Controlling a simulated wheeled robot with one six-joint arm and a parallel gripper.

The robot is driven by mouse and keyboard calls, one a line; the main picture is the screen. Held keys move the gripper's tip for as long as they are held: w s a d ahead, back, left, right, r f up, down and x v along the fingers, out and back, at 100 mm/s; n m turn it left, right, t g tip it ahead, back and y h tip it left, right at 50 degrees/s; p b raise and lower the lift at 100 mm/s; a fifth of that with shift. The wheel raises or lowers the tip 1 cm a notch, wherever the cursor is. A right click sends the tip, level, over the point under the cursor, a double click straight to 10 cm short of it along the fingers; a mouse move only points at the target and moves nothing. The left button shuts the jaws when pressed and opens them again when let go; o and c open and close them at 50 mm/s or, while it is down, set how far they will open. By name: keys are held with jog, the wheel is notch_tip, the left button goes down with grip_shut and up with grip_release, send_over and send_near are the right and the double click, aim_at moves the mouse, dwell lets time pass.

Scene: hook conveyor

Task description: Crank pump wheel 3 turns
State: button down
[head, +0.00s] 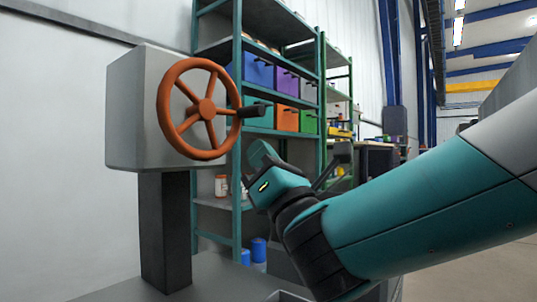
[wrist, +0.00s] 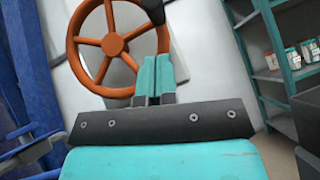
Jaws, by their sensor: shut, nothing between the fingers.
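The orange pump wheel (head: 206,105) has several spokes and is mounted on the front of a grey box (head: 124,115) on a dark post. Its dark crank handle (head: 250,110) sticks out from the right side of the rim. My gripper (head: 262,158) is in the head view below and right of the handle, apart from it. In the wrist view the teal fingers (wrist: 154,78) are together with nothing between them. The wheel (wrist: 112,45) shows behind and left of them there, and the handle (wrist: 153,10) shows at the upper edge, beyond the fingertips.
A teal shelf rack (head: 238,150) with coloured bins (head: 287,118) stands behind and right of the wheel. Jars sit on its lower shelf, and blue containers (head: 258,250) stand low by the post (head: 165,235). The space directly before the wheel looks clear.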

aim_at(245, 116)
jog(key=r+p, duration=0.2)
jog(key=r, duration=0.1)
jog(key=shift+w+a, duration=0.2)
jog(key=shift+w, duration=0.1)
jog(key=shift+w+d+r+p, duration=0.3)
jog(key=shift+r+p, duration=0.3)
jog(key=shift+p, duration=0.15)
